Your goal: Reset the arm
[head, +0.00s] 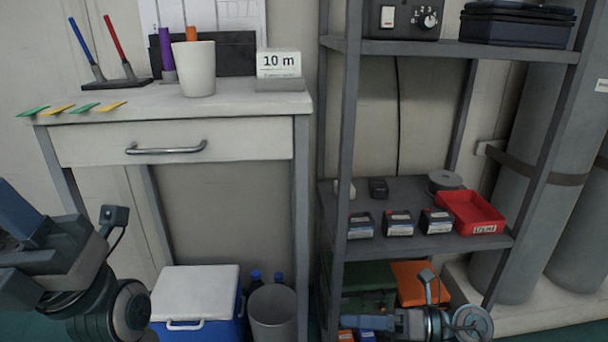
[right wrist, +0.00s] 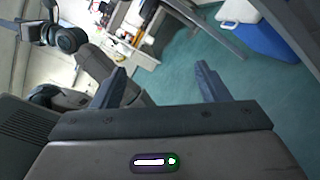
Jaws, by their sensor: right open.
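My right gripper (right wrist: 160,84) is open and empty in the right wrist view, its two dark blue fingers spread apart over the green floor. In the head view my right arm is low at the lower right, in front of the rack's bottom, and its finger details are hard to make out. My left arm's wrist shows at the lower left of the head view; its fingertips are not visible.
A desk (head: 220,100) with a drawer stands left of a grey rack (head: 400,47). A blue cooler (head: 195,292) and a grey bin (head: 273,312) sit below the desk. A red tray (head: 470,208) is on the rack. Green floor (right wrist: 190,62) is clear below my right gripper.

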